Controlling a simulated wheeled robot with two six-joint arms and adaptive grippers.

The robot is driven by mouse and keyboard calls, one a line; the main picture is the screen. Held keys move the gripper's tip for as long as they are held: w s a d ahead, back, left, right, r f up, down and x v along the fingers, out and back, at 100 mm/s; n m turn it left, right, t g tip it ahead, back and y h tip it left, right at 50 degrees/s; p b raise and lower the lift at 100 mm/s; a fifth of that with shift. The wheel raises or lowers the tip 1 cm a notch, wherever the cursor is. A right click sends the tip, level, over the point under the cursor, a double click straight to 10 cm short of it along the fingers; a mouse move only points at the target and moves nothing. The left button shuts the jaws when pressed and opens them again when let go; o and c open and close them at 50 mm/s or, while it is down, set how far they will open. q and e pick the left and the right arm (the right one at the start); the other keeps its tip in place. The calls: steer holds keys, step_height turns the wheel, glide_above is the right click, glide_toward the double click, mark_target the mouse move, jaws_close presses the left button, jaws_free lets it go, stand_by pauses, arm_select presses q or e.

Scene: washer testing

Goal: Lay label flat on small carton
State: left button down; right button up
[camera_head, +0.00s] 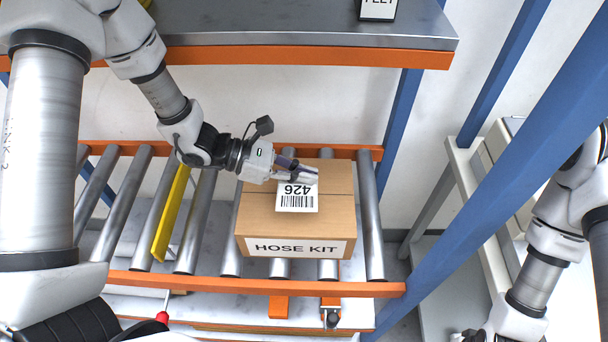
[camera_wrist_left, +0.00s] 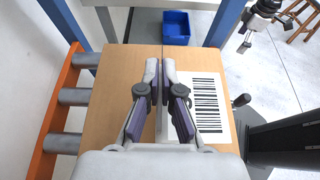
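The small carton (camera_head: 257,216), marked HOSE KIT on its front, sits on the roller conveyor. The white label (camera_head: 297,200), with a barcode and 426, appears to lie flat on the carton's top. Its number reads upside down in the head view. In the left wrist view the label (camera_wrist_left: 208,108) is right of my fingers, its near edge partly hidden by them. My left gripper (camera_head: 305,175) is low over the carton top at the label's far edge. In the left wrist view its fingers (camera_wrist_left: 161,72) are close together with a narrow gap. My right gripper (camera_wrist_left: 245,42) is small and away from the carton.
The conveyor (camera_head: 115,205) has bare rollers left of the carton and a yellow strip (camera_head: 170,215). An orange-edged shelf (camera_head: 300,55) is above and behind. A blue post (camera_head: 470,220) stands to the right. A blue bin (camera_wrist_left: 175,28) is on the floor.

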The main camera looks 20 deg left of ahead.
mark_target(304, 186)
arm_select(q)
step_height(304, 186, down, 4)
steer(key=b, duration=0.3)
steer(key=shift+s+r, duration=0.1)
steer(key=shift+r, duration=0.05)
steer(key=shift+w, duration=0.2)
steer(key=shift+s, duration=0.1)
steer(key=c, duration=1.3)
jaws_free()
